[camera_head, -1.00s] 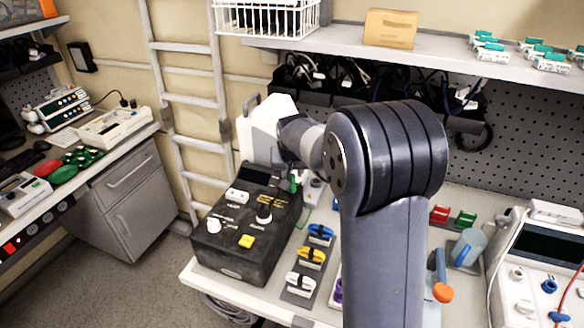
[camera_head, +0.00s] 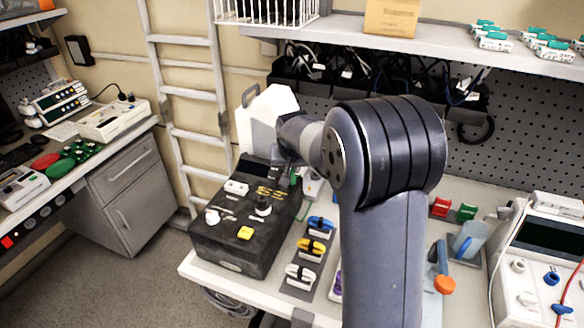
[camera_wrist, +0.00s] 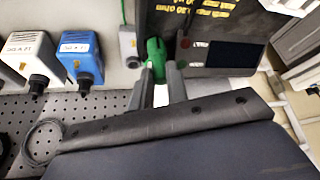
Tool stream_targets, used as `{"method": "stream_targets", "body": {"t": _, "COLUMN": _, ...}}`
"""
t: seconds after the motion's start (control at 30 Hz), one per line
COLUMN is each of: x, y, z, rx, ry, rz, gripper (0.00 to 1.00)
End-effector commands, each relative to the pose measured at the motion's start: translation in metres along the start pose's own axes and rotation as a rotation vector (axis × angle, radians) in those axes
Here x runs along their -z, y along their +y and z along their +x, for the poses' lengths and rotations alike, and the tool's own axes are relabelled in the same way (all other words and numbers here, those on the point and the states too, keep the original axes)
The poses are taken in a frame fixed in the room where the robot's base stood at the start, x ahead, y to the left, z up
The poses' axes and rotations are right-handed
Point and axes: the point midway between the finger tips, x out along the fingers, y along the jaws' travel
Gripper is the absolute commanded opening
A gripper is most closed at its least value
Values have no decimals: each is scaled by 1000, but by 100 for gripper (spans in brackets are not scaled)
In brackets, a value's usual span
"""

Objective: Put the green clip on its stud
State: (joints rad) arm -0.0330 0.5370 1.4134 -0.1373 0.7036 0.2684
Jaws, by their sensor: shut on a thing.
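My gripper (camera_head: 290,166) is shut on the green clip (camera_wrist: 155,52), whose body shows between the fingertips in the wrist view. In the head view the green clip (camera_head: 294,180) is a small green spot at the right back corner of the black box (camera_head: 240,250). In the wrist view the clip is close to the edge of the black box (camera_wrist: 220,20). A small green bit (camera_wrist: 181,64) shows beside the right finger; I cannot tell if it is part of the clip. I cannot make out the stud clearly.
Blue, yellow and white clips (camera_head: 312,247) stand in a row right of the box. A white jug-like container (camera_head: 265,115) is behind it. In the wrist view a blue plug-like unit (camera_wrist: 80,55) is on the left. A shelf (camera_head: 340,38) hangs above.

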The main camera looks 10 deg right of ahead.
Motion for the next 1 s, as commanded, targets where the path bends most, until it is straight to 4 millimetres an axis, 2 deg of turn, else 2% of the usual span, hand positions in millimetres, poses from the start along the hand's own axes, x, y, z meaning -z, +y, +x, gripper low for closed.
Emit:
{"method": "stream_targets", "body": {"t": 0.8, "x": 24, "y": 0, "z": -43, "rx": 0, "ry": 2, "rz": 0, "gripper": 0}}
{"method": "stream_targets", "body": {"t": 1.0, "x": 24, "y": 0, "z": -44, "rx": 0, "ry": 1, "rz": 0, "gripper": 0}}
